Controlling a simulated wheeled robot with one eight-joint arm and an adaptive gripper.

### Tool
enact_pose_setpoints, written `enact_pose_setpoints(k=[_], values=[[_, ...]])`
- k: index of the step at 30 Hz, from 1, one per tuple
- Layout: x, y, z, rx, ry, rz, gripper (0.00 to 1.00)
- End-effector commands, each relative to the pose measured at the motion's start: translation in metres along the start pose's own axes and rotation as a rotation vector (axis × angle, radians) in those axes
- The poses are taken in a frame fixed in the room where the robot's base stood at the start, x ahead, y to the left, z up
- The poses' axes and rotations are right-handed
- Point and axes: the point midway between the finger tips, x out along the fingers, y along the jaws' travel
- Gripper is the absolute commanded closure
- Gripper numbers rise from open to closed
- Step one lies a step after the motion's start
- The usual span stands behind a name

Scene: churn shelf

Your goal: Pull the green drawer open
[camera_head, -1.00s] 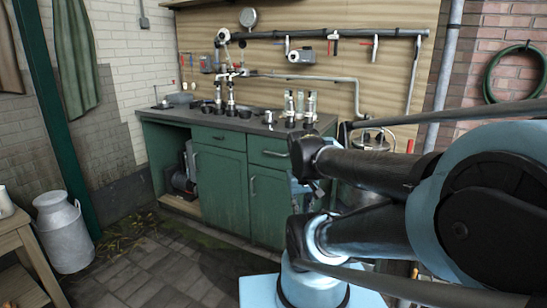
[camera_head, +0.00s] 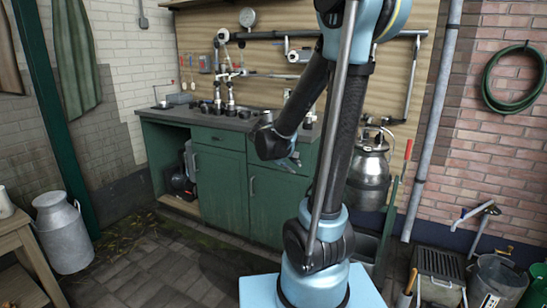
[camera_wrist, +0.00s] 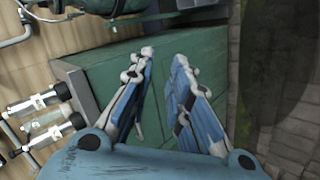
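The green cabinet has two drawers along its top, under a dark counter. The left green drawer (camera_head: 218,138) looks shut, with a small handle on its front. The right green drawer (camera_head: 303,151) is partly hidden behind my arm and gripper; its handle is not clear. My gripper (camera_head: 294,162) is in front of the right drawer in the head view. In the wrist view its two blue fingers (camera_wrist: 164,55) are spread, with nothing between them. The green cabinet front (camera_wrist: 110,75) lies beyond the fingertips. I cannot tell whether they touch it.
Cabinet doors (camera_head: 222,185) sit below the drawers, with an open bay at left. Taps and metal fittings stand on the counter (camera_head: 195,114). A milk can (camera_head: 62,232) and wooden table are at left. A steel churn (camera_head: 369,178) and buckets (camera_head: 497,283) are at right.

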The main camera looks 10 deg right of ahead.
Motion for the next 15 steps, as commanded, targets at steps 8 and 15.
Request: enact_pose_setpoints(k=[8,15], values=[[0.019,-0.005,-0.07,-0.117,0.075,0.163,0.82],[0.031,-0.022,-0.126,-0.215,0.143,0.307,0.82]])
